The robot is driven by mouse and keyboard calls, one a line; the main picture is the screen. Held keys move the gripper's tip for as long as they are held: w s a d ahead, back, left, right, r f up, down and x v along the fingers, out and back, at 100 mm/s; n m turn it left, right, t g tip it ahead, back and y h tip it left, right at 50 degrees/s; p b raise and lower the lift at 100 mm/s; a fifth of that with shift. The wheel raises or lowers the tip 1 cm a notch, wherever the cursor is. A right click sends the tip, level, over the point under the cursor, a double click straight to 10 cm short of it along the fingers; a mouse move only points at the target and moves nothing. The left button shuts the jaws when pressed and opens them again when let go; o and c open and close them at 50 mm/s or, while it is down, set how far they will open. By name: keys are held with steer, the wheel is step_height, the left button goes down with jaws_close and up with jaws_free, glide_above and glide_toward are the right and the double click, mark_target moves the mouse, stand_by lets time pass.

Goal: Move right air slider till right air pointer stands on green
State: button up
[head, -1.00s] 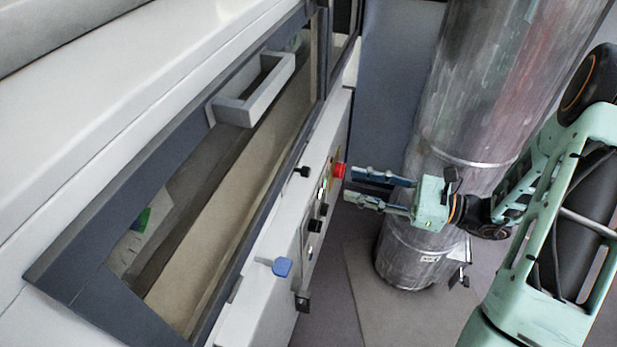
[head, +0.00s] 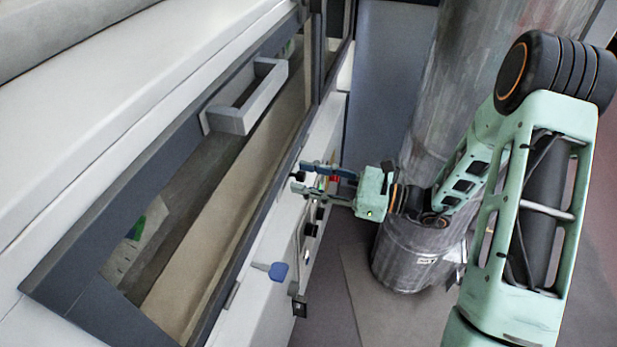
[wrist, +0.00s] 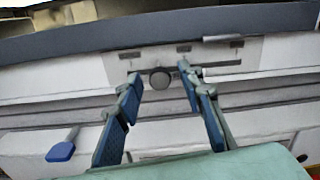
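A small dark knob (head: 298,176) sits on the white front panel under the window frame; it looks like the right air slider's knob. In the wrist view the round grey knob (wrist: 159,82) stands on a light plate with a thin dark slot. My gripper (head: 301,175) is at the panel with its fingers apart. In the wrist view my gripper (wrist: 160,71) has one fingertip on each side of the knob, with gaps showing. I cannot make out the right air pointer or any green mark for it.
A blue-handled lever (head: 278,271) sticks out lower on the panel; it also shows in the wrist view (wrist: 62,150). A red button (head: 335,180) and dark knobs (head: 311,229) lie near my gripper. A grey window handle (head: 240,110) juts out above. A metal duct (head: 415,250) stands behind my arm.

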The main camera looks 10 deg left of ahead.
steer(key=shift+c, duration=0.2)
jaws_close()
steer(key=shift+w+d, duration=0.15)
steer(key=shift+w, duration=0.75)
steer(key=shift+w+d, duration=0.15)
steer(key=shift+w, duration=0.7)
steer(key=shift+o, duration=0.2)
jaws_free()
